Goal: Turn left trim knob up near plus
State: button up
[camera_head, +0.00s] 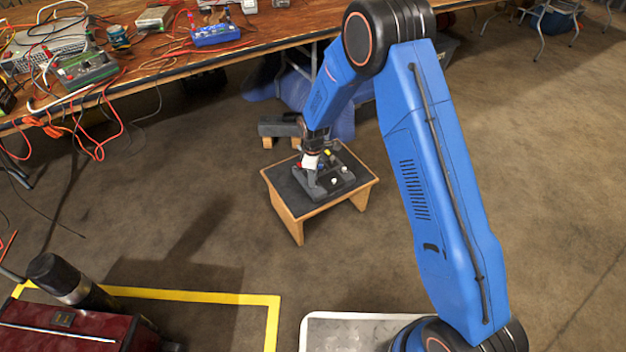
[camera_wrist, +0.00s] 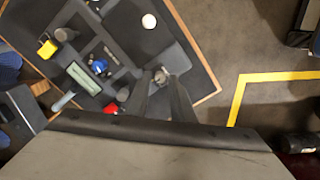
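A grey control box (camera_head: 335,182) lies on a small wooden stool with a dark top (camera_head: 284,194). In the wrist view the box carries a small grey round knob (camera_wrist: 161,74), another grey knob (camera_wrist: 122,94), a blue knob (camera_wrist: 99,66), a red button (camera_wrist: 110,108), a yellow part (camera_wrist: 47,49), a white ball (camera_wrist: 149,21) and a pale display (camera_wrist: 82,77). My gripper (camera_wrist: 160,84) points down at the box, its two dark fingers either side of the small grey knob. Whether they touch it is unclear. I cannot read any plus mark or the knob's pointer.
A long wooden workbench (camera_head: 150,75) with cables and instruments stands behind. A dark block on wooden feet (camera_head: 279,127) lies behind the stool. Yellow floor tape (camera_head: 200,297) and a dark red case (camera_head: 70,335) are front left. The floor right of the stool is clear.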

jog(key=shift+f, duration=0.5)
grip_shut()
